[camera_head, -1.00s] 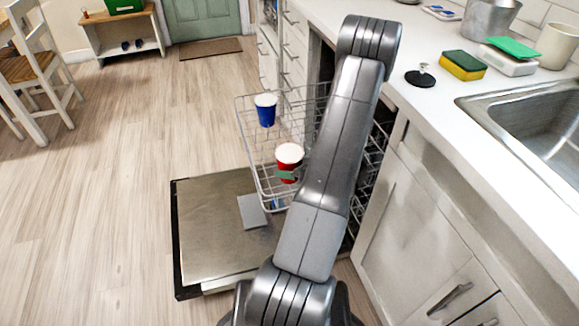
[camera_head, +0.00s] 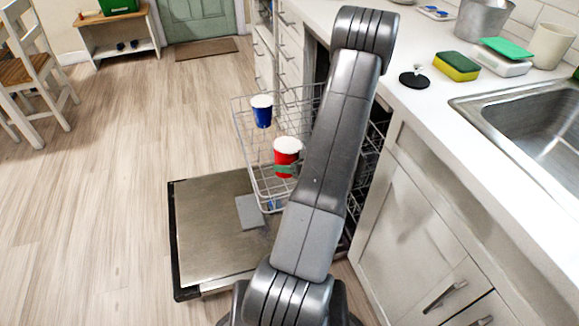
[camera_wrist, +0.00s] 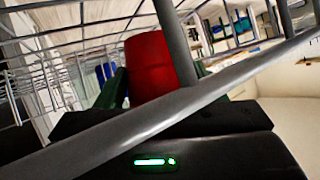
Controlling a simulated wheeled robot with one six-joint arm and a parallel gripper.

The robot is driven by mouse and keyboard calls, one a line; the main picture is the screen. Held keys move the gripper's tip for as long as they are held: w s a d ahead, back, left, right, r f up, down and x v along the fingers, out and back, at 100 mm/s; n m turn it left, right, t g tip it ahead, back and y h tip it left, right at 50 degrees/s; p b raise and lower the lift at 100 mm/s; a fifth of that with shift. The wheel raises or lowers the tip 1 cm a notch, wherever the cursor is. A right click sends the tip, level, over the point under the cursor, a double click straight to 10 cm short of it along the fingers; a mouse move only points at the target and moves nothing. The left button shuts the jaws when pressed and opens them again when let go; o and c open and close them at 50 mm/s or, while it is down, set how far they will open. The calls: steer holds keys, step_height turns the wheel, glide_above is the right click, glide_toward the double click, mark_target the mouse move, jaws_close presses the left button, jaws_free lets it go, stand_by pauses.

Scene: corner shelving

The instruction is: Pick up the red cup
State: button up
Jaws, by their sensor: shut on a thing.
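The red cup (camera_head: 285,158) has a white top in the head view and is at the dishwasher's pulled-out upper wire rack (camera_head: 240,135). My gripper (camera_head: 286,170) has green fingers and is shut on the cup, low on its side. In the wrist view the red cup (camera_wrist: 158,65) fills the middle between the green fingers, behind a grey rack wire. The cup looks upright in the head view. Whether its bottom touches the rack is hidden.
A blue cup (camera_head: 262,116) with a white top is in the same rack, farther back. Rack wires cross close in front of my gripper. The open dishwasher door (camera_head: 215,235) lies below. The counter (camera_head: 430,105) and sink (camera_head: 540,120) are on the right.

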steer(key=shift+r+p, duration=1.1)
steer(key=shift+r, duration=2.6)
